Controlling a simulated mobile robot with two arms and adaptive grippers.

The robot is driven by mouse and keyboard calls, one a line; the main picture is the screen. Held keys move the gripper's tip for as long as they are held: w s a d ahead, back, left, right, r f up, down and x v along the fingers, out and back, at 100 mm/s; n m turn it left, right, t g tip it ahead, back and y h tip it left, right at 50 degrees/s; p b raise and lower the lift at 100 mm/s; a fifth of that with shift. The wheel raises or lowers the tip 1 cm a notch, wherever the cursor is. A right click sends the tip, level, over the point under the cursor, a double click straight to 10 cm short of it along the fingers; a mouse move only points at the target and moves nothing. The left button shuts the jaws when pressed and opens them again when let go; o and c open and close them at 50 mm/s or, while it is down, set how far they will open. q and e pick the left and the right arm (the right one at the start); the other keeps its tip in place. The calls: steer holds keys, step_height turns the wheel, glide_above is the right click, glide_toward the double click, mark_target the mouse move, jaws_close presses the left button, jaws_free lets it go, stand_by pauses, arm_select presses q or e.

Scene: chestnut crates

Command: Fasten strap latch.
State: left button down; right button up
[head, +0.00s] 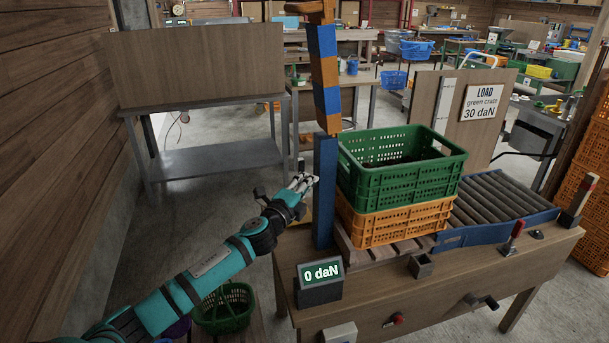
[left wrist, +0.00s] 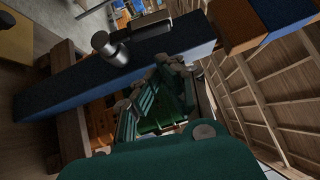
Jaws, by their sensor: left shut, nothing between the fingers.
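A green crate (head: 405,183) stacked on an orange crate (head: 398,222) stands on the wooden bench (head: 355,292). A blue post (head: 325,195) rises at their left, with an orange-and-blue banded piece (head: 325,85) above it. My left gripper (head: 306,183) is shut and empty, just left of the post in the head view. In the left wrist view my fingers (left wrist: 166,82) lie close to the blue post (left wrist: 75,85), which carries a dark round knob (left wrist: 110,48). I cannot clearly make out a strap or its latch. My right gripper is out of view.
A display (head: 320,274) reading "0 daN" sits at the bench's front left. A roller conveyor (head: 495,203) lies right of the crates. A red-handled lever (head: 513,237) stands near the front edge. A sign (head: 483,103) reads "LOAD green crate 30 daN".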

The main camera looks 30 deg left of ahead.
arm_select(q)
steer(key=shift+w+a+r, duration=0.1)
steer(key=shift+w+a, duration=0.65)
steer(key=shift+a, duration=0.2)
steer(key=w+a+r+p, duration=0.1)
steer(key=p, duration=0.2)
steer(key=shift+a+n, duration=0.1)
steer(key=shift+n, duration=0.2)
